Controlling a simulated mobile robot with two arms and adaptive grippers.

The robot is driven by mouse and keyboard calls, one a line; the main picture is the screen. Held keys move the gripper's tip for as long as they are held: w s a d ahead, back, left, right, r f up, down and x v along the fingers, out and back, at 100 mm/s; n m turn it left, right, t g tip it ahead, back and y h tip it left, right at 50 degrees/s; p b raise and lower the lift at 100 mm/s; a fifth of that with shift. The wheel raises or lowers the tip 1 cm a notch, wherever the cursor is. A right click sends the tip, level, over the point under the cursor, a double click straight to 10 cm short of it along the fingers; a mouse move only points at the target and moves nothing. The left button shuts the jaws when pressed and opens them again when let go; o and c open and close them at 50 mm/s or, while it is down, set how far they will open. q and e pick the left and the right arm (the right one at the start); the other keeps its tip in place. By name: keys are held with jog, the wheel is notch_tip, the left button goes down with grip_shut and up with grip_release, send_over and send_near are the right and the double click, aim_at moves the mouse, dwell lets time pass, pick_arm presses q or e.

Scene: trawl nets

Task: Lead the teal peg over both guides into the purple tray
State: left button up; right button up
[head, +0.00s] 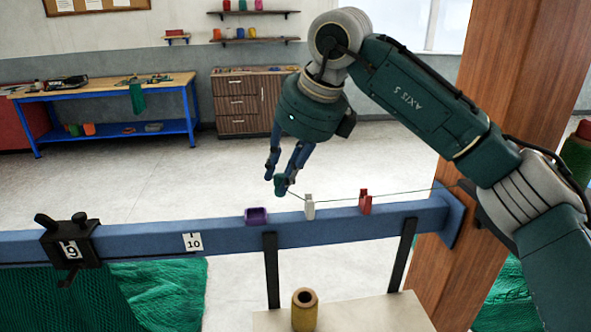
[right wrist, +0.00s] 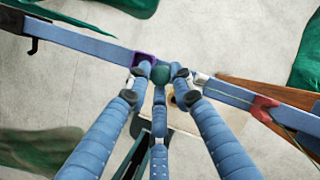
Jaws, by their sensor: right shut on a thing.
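My right gripper (head: 281,178) is shut on the teal peg (head: 279,189), holding it above the blue beam, between the purple tray and the white guide. In the right wrist view, the peg (right wrist: 160,74) shows between the fingertips, beside the tray (right wrist: 146,58). The purple tray (head: 257,222) sits on the beam. The white guide (head: 310,210) and red guide (head: 365,204) stand on the beam to the right of the tray. A thin dark line runs from the peg past both guides towards the wooden post. Whether it is seated in the guides is hard to tell. My left gripper is not in view.
The blue beam (head: 345,224) crosses to the wooden post (head: 448,140) at the right. A yellow-brown spool (head: 304,312) stands on a pale surface below. Green netting (head: 160,285) hangs at the left.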

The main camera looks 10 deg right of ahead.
jog(key=shift+a+f+b, duration=1.4)
jog(key=shift+a+f, duration=1)
jog(key=shift+a, duration=0.15)
jog(key=shift+f, duration=0.15)
jog(key=o, duration=0.9)
jog(key=v, duration=1.2)
